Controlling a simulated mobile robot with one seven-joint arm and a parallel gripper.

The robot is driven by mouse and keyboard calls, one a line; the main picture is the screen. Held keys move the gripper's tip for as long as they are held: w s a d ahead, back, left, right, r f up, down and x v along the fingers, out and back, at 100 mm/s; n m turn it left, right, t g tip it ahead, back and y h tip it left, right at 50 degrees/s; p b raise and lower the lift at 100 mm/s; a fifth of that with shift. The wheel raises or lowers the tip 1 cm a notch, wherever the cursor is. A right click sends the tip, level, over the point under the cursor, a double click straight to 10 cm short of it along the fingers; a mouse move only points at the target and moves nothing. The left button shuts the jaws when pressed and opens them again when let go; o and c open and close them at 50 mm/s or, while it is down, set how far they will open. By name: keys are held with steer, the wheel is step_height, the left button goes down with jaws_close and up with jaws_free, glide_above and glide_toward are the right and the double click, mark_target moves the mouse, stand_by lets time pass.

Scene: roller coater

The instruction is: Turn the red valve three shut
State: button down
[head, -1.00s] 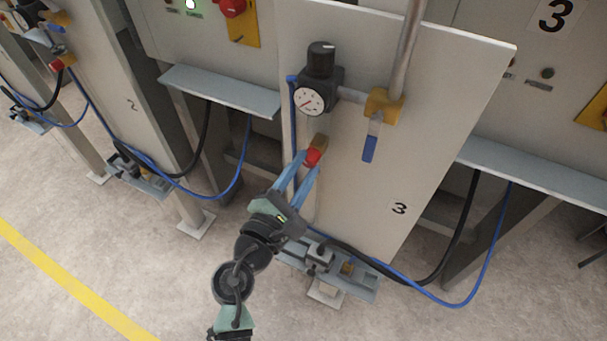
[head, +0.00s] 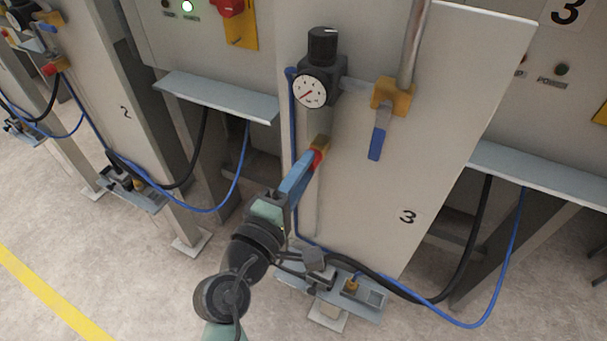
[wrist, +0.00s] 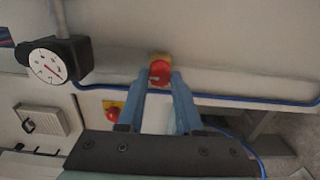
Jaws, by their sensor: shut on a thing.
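The red valve three (head: 317,157) is a small red knob on a brass body (head: 322,142), low on the front of the panel marked 3, below the pressure gauge. My gripper (head: 309,164) reaches it from below left, with its blue fingers closed on the knob. In the head view the fingers overlap edge-on and hide part of the knob. In the wrist view the red knob (wrist: 159,72) sits between the tips of my gripper (wrist: 160,82), one finger on each side.
The gauge (head: 310,91) with its black regulator stands above the knob. A blue-handled lever (head: 377,143) hangs below the pipe on the right. Blue and black hoses loop below the panel past a low bracket (head: 365,298). Open floor lies to the left.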

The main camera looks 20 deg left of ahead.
stand_by(0.4)
steer(key=c, duration=0.6)
jaws_free()
steer(key=shift+s, duration=0.1)
steer(key=s+b, duration=0.1)
steer(key=s, duration=0.5)
steer(key=s+b, duration=0.1)
steer(key=s, duration=0.5)
steer(key=shift+s+a, duration=0.2)
steer(key=shift+s, duration=0.2)
